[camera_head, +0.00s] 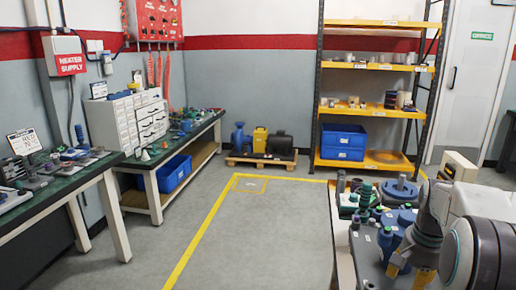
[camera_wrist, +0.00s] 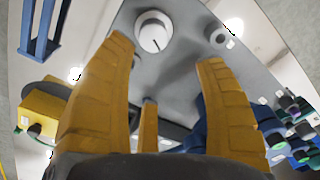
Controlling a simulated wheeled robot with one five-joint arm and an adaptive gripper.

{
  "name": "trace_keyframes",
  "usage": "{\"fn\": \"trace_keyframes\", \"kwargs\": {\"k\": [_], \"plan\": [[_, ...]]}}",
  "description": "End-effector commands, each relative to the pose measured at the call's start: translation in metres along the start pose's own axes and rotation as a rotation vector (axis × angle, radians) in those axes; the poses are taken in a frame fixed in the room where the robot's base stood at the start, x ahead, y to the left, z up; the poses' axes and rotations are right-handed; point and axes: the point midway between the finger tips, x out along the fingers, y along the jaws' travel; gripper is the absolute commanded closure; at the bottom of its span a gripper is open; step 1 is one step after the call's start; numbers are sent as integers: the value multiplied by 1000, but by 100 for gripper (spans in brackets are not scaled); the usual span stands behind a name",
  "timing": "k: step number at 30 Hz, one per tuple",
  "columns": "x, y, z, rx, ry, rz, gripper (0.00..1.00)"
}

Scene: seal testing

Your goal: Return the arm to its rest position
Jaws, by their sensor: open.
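My arm comes in from the right edge of the head view, and my gripper (camera_head: 408,272) points down at the lower right, over or beside a crowded bench. Its yellow fingertips show there. In the wrist view my gripper (camera_wrist: 165,52) has its yellow fingers spread wide, with nothing held between them. Beyond the fingers is a grey surface (camera_wrist: 185,75) with a round white part (camera_wrist: 153,32) on it. I cannot tell whether the fingers touch anything.
A bench (camera_head: 345,245) with blue and green fittings (camera_head: 385,215) lies close around my gripper. Green-topped benches (camera_head: 75,192) stand along the left wall. A yellow shelf rack (camera_head: 375,22) and a pallet (camera_head: 262,160) are at the back. The middle floor (camera_head: 265,240) is clear.

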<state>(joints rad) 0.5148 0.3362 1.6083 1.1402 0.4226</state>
Motion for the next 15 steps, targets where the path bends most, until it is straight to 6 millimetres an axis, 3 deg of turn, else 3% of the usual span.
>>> {"fn": "trace_keyframes", "kwargs": {"k": [3,6,11,15], "plan": [[29,13,28,-174,-56,19,35],[39,24,57,-298,-78,22,35],[39,33,121,-491,-87,18,35],[34,41,184,-605,-73,11,35]]}}
